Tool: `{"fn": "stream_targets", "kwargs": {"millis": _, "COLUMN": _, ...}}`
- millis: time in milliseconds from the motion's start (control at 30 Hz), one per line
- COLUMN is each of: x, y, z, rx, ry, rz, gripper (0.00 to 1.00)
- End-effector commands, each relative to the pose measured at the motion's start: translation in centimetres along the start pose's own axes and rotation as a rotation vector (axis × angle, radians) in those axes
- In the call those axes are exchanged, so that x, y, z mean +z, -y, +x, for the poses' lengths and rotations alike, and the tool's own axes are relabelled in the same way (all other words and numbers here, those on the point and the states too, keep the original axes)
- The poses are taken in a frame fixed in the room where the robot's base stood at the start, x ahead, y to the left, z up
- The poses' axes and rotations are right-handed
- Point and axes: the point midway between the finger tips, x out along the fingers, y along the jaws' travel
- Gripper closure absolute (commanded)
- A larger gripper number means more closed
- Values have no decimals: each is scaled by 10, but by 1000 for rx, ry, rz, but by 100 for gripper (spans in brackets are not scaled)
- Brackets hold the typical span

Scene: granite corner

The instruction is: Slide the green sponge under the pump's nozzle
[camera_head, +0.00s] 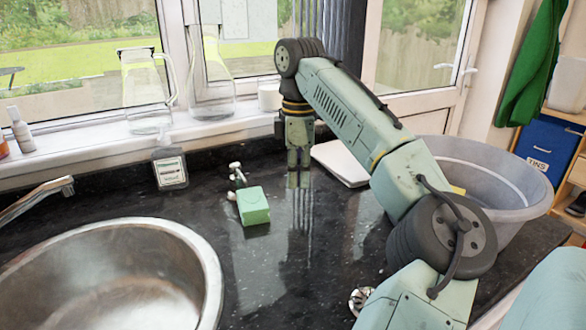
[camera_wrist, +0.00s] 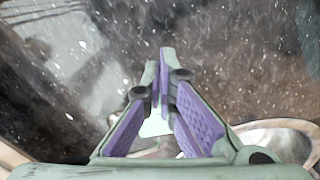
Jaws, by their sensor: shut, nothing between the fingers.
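The green sponge (camera_head: 254,206) lies on the dark granite counter in the head view. A small metal pump (camera_head: 237,174) stands just behind it, slightly left. The sponge's far edge is close to the pump; whether they touch, or how far the nozzle overhangs, I cannot tell. My gripper (camera_head: 299,166) points down, right of and behind the sponge, apart from it and low near the counter. The wrist view shows its purple-padded fingers (camera_wrist: 160,70) together and empty. A pale patch shows between the fingers there; I cannot tell what it is.
A round metal sink (camera_head: 207,255) is at the front left, with a tap (camera_head: 38,198). A labelled clear bottle (camera_head: 170,170) stands left of the pump. A white board (camera_head: 340,162) and a grey basin (camera_head: 490,190) are to the right. Counter in front of my gripper is clear.

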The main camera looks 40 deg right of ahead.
Motion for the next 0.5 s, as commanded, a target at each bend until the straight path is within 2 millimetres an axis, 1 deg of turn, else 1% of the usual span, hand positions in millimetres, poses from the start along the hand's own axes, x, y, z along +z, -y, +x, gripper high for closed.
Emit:
{"fn": "stream_targets", "kwargs": {"millis": 33, "x": 0, "y": 0, "z": 15, "rx": -3, "ry": -4, "rz": -3, "gripper": 100}}
{"fn": "stream_targets", "kwargs": {"millis": 100, "x": -1, "y": 0, "z": 30, "rx": -3, "ry": -4, "rz": -3, "gripper": 100}}
{"fn": "stream_targets", "kwargs": {"millis": 167, "x": 0, "y": 0, "z": 39, "rx": 0, "ry": 0, "rz": 0, "gripper": 100}}
{"fn": "stream_targets", "kwargs": {"millis": 233, "x": 1, "y": 0, "z": 53, "rx": 0, "ry": 2, "rz": 1, "gripper": 100}}
{"fn": "stream_targets", "kwargs": {"millis": 267, "x": -2, "y": 0, "z": 55, "rx": 1, "ry": 3, "rz": -2, "gripper": 100}}
{"fn": "stream_targets", "kwargs": {"millis": 300, "x": -12, "y": 0, "z": 50, "rx": 4, "ry": 3, "rz": -5, "gripper": 100}}
{"fn": "stream_targets", "kwargs": {"millis": 400, "x": -26, "y": 0, "z": 51, "rx": 3, "ry": 3, "rz": -3, "gripper": 100}}
{"fn": "stream_targets", "kwargs": {"millis": 500, "x": -35, "y": 0, "z": 52, "rx": 3, "ry": 2, "rz": -3, "gripper": 100}}
